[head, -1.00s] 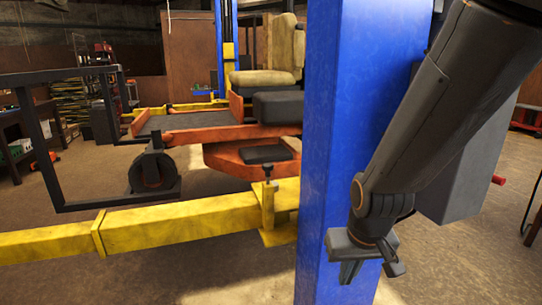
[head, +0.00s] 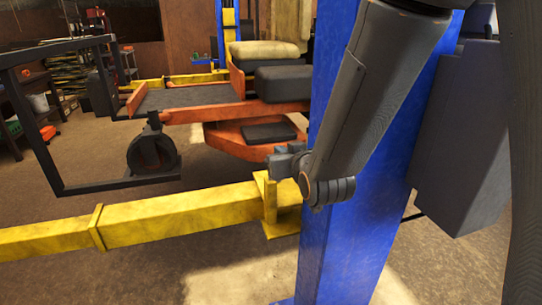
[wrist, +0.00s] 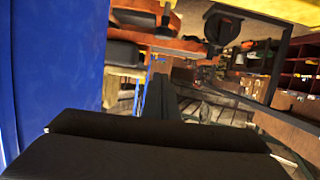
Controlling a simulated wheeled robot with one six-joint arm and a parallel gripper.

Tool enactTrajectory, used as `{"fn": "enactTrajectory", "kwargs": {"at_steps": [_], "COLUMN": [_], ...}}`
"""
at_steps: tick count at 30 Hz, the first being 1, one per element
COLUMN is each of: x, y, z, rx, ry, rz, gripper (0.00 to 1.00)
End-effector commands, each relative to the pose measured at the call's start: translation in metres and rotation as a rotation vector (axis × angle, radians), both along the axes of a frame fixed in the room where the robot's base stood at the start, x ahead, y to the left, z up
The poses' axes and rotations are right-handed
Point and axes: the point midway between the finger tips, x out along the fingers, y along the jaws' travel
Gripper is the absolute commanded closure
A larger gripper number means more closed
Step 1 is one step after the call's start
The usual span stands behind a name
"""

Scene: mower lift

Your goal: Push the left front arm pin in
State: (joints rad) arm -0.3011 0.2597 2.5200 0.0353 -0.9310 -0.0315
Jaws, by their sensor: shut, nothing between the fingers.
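The yellow front lift arm (head: 165,218) runs from the left edge to the blue post (head: 335,225). An upright yellow bracket (head: 268,200) stands at its post end. My gripper (head: 280,162) is shut and empty, just above this bracket in the head view. The pin's dark knob is hidden behind or under my gripper; I cannot tell whether they touch. In the wrist view my gripper's dark body (wrist: 150,150) fills the bottom, and no pin can be made out clearly.
The orange mower (head: 190,115) with its dark pads stands behind the lift arm. A black frame (head: 45,150) with a roller (head: 150,152) is at the left. The blue post also shows close at the left of the wrist view (wrist: 55,60). Floor in front is clear.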

Motion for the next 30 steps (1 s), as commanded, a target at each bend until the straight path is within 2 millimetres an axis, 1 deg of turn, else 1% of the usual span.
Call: {"fn": "enactTrajectory", "kwargs": {"at_steps": [5,8,14,27,30], "x": [0.002,0.007,0.03,0.093,0.091], "y": [0.001,0.003,0.011,0.028,0.028], "z": [-0.001,-0.003,-0.01,-0.028,-0.041], "rx": [0.0,-0.001,-0.001,0.0,-0.002], "ry": [0.001,0.003,0.004,0.003,0.006], "rz": [0.0,0.001,0.003,0.003,0.003], "gripper": [1.0,1.0,1.0,1.0,1.0]}}
